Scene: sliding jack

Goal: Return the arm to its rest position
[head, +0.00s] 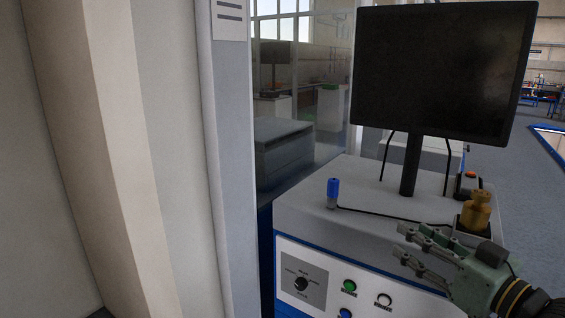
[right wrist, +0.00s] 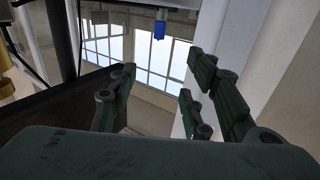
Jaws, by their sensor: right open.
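My right gripper (head: 403,243) is at the lower right of the head view, in front of the grey console. Its fingers point left and are open with nothing between them. In the right wrist view the open fingers (right wrist: 157,80) stand apart. A blue-capped jack with a pale lower part (head: 333,190) stands upright on the console top, with a black cable running from its foot towards the right. It also shows in the right wrist view (right wrist: 159,24), beyond the fingertips and apart from them. My left gripper is not in view.
The console (head: 300,215) carries a black monitor (head: 440,70). A brass knobbed part (head: 476,212) stands close behind my right gripper. The front panel has a rotary switch (head: 301,283) and several buttons. A pale pillar (head: 235,150) rises at the left.

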